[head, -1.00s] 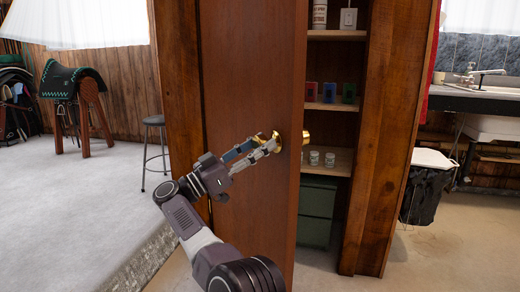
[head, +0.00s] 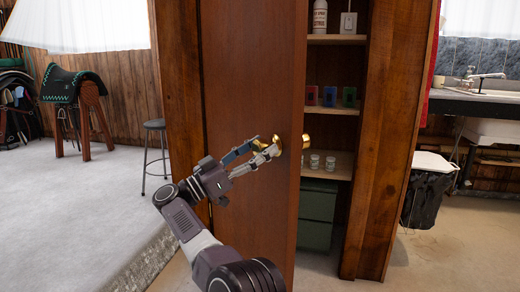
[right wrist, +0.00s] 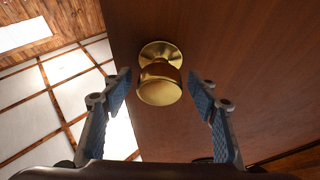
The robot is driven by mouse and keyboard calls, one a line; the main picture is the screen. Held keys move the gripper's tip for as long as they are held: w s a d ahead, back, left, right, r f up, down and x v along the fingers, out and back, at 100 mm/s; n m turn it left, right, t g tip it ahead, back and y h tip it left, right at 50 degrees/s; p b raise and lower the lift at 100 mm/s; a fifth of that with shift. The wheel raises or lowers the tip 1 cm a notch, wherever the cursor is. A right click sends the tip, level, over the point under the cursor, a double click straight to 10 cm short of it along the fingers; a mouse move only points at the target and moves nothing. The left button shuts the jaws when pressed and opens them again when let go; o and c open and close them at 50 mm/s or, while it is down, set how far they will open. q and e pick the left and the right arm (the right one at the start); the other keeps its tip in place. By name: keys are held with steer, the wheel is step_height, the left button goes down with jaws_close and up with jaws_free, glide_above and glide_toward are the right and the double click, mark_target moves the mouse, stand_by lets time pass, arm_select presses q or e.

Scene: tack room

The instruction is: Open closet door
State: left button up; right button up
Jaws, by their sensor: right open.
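The closet door (head: 248,70) is a tall brown wooden panel standing ajar, with the closet's inside showing past its right edge. A brass knob (head: 278,142) is on its near face, and another brass knob (head: 307,141) shows beyond the edge. My right gripper (head: 262,147) is open at the near knob, coming from the lower left. In the right wrist view, the round brass knob (right wrist: 160,85) sits between and beyond the two spread blue-padded fingers (right wrist: 160,77), with gaps on both sides. My left gripper is not in view.
The closet has wooden shelves (head: 330,165) with small jars, coloured boxes and a bottle, and a green cabinet (head: 317,215) below. A wooden post (head: 380,140) stands to its right. A stool (head: 155,150) and saddle rack (head: 75,95) stand at left. Open floor lies at left.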

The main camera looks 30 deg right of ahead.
steer(key=shift+r, duration=0.1)
glide_toward(277, 101)
steer(key=x, duration=0.4)
steer(key=shift+d+r, duration=0.1)
steer(key=shift+d, duration=0.25)
steer(key=shift+c, duration=0.6)
